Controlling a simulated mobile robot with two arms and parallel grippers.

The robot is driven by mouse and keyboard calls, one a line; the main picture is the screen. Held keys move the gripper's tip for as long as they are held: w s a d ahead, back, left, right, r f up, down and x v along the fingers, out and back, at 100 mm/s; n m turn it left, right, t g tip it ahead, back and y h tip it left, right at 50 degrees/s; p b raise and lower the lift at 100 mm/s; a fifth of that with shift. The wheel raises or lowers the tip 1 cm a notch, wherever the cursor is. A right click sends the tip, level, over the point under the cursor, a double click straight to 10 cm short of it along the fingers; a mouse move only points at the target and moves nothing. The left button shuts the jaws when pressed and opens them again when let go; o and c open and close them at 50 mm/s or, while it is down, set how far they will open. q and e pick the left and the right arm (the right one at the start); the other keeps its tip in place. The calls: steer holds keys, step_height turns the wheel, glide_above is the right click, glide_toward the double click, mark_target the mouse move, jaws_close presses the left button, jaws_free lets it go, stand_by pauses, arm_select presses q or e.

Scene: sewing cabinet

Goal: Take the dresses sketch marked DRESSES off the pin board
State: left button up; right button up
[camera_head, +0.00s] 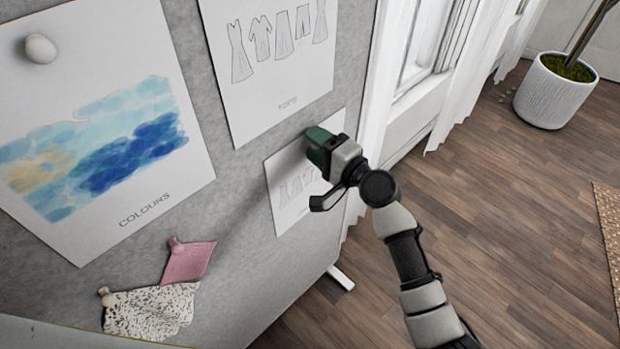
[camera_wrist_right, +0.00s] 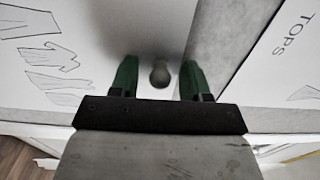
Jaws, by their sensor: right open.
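A white sheet with line drawings of dresses (camera_head: 288,196) hangs low on the grey pin board, near its right edge. No label can be read on it. My right gripper (camera_head: 318,147) covers its top part in the head view. In the right wrist view the sheet (camera_wrist_right: 90,28) fills the left side. A round knob-like pin (camera_wrist_right: 160,75) sits between the open green fingers of my right gripper (camera_wrist_right: 159,80), with gaps on both sides. The left gripper is not in view.
The grey pin board (camera_head: 245,225) also holds a TOPS sheet (camera_head: 275,85) just above, a COLOURS sheet (camera_head: 90,110), and pink (camera_head: 188,262) and speckled swatches (camera_head: 150,310). A white curtain (camera_head: 375,90) hangs right of the board. The wooden floor (camera_head: 500,200) is mostly clear; a potted plant (camera_head: 553,95) stands beyond.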

steer(key=shift+c, duration=0.5)
steer(key=c, duration=0.7)
steer(key=shift+v, duration=1.5)
steer(key=shift+v, duration=5.05)
